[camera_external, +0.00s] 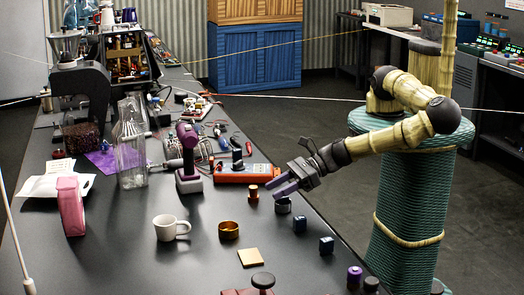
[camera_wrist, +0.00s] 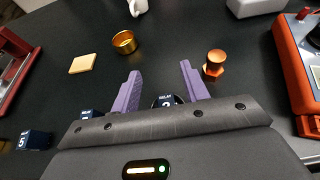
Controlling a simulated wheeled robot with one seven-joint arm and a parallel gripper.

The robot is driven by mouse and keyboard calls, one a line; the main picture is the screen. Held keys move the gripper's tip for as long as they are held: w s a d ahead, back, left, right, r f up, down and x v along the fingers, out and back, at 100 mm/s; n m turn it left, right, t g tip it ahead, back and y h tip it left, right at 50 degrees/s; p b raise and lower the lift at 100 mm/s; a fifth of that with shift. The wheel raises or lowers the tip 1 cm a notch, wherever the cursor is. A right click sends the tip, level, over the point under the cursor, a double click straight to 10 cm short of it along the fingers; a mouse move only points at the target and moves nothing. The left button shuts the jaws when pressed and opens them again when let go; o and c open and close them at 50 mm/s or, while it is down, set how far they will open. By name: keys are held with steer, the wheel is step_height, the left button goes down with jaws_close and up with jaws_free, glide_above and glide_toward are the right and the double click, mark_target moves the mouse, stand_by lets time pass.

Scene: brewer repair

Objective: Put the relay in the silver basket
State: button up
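The fingers are spread apart, with no visible contact on the relay. Two other dark blue blocks (camera_external: 300,224) (camera_external: 326,245) stand on the table to the right of the basket.
A gold basket (camera_external: 228,230), white mug (camera_external: 167,228), tan square (camera_external: 250,257) and copper-coloured piece (camera_external: 253,194) are nearby. An orange device (camera_external: 240,173) and purple drill (camera_external: 188,160) stand farther back. The table's right edge is close to the blue blocks.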

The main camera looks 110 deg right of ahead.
stand_by(0.4)
step_height(320, 180, up, 7)
steer(key=p, duration=0.6)
stand_by(0.5)
steer(key=s+d+f+m+g+h+b, duration=0.1)
steer(key=s+d+f+m+g+h, duration=0.2)
steer(key=d+m, duration=0.5)
steer(key=s+d+f+m+g+h+b, duration=0.1)
steer(key=s+d+m+g, duration=0.3)
steer(key=m, duration=0.6)
steer(key=s+d+r+m+g+y+b, duration=0.1)
steer(key=s+d+r+m+g+y, duration=0.1)
steer(key=r+m, duration=0.6)
steer(key=s+d+r+m+g+y, duration=0.2)
steer(key=s+d+r+m, duration=0.2)
steer(key=s+r+m, duration=0.3)
steer(key=m, duration=0.3)
steer(key=shift+s+d+r+b, duration=0.25)
steer(key=shift+s+r+b, duration=0.05)
steer(key=shift+r+b, duration=0.1)
